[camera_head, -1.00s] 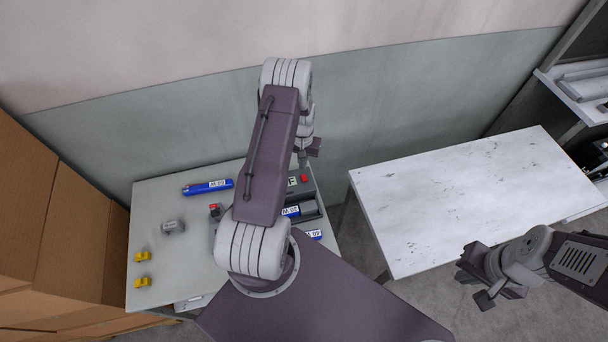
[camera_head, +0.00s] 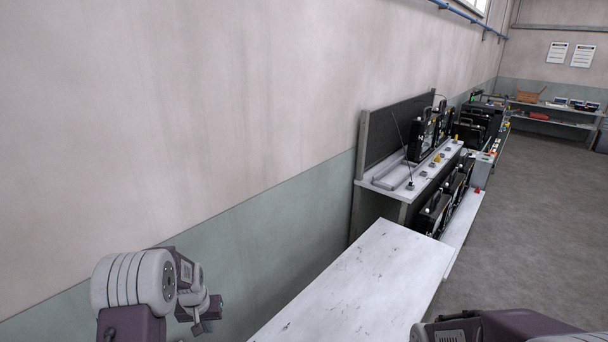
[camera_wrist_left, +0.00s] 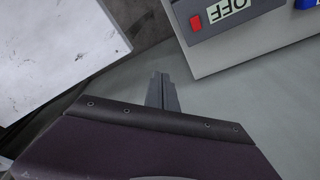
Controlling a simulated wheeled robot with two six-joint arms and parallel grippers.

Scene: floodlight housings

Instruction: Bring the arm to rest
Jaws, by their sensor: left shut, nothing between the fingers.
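My left gripper (camera_head: 206,314) is at the lower left of the head view, hanging from the bent arm in front of the wall. In the left wrist view its fingers (camera_wrist_left: 162,91) are together with nothing between them. They are clear of a grey device (camera_wrist_left: 245,35) with a red button and an upside-down "OFF" display at the upper right. My right arm (camera_head: 490,326) shows only in part at the bottom right of the head view; its gripper is out of the picture.
A bare white table (camera_head: 350,290) stands at the bottom middle, and also shows in the left wrist view (camera_wrist_left: 45,50). Beyond it is a workbench (camera_head: 405,190) with black floodlight housings (camera_head: 420,138). Open floor (camera_head: 545,220) lies to the right.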

